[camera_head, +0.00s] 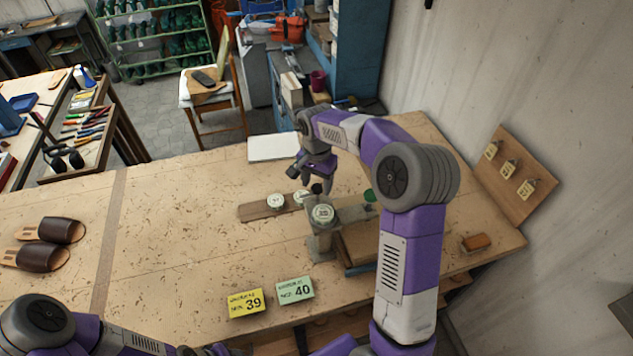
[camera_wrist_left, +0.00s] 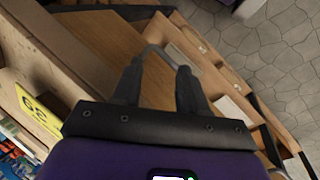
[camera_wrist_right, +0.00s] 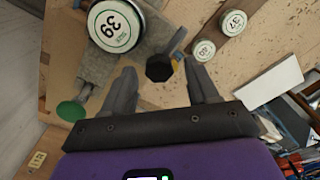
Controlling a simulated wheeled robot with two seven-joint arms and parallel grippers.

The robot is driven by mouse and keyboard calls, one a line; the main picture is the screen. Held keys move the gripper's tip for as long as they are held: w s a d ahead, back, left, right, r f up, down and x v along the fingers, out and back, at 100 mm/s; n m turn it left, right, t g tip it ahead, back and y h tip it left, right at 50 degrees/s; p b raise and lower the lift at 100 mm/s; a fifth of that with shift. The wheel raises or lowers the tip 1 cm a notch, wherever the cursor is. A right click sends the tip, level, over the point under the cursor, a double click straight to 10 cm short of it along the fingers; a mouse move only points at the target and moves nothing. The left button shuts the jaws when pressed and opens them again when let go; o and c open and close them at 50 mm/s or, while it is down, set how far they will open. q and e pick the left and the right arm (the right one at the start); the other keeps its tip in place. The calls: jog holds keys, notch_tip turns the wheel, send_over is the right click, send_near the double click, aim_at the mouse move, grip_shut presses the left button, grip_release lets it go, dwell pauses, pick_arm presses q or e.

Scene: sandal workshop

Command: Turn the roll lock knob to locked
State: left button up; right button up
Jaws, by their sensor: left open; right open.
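A grey metal fixture (camera_head: 321,243) stands on the workbench with a round disc marked 39 (camera_head: 323,214) on top. A dark faceted knob (camera_wrist_right: 159,68) shows in the right wrist view, close to the fixture and between my fingertips in the picture. It also shows in the head view (camera_head: 316,188). A green round knob (camera_wrist_right: 71,111) is on the fixture's other side. No lock marking is readable. My right gripper (camera_head: 313,181) is open above the dark knob; contact cannot be told. My left gripper (camera_wrist_left: 158,78) is open and empty, low by the bench's front edge.
Discs marked 37 (camera_wrist_right: 234,22) and 38 (camera_wrist_right: 203,50) sit on a wooden strip (camera_head: 254,210) beside the fixture. Yellow (camera_head: 246,303) and green (camera_head: 295,290) number cards lie near the front edge. Brown sandals (camera_head: 48,231) lie at left. The bench between is clear.

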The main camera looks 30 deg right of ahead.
jog(key=shift+s+f, duration=0.15)
jog(key=shift+f, duration=0.05)
jog(key=shift+c, duration=1.1)
jog(key=c, duration=0.8)
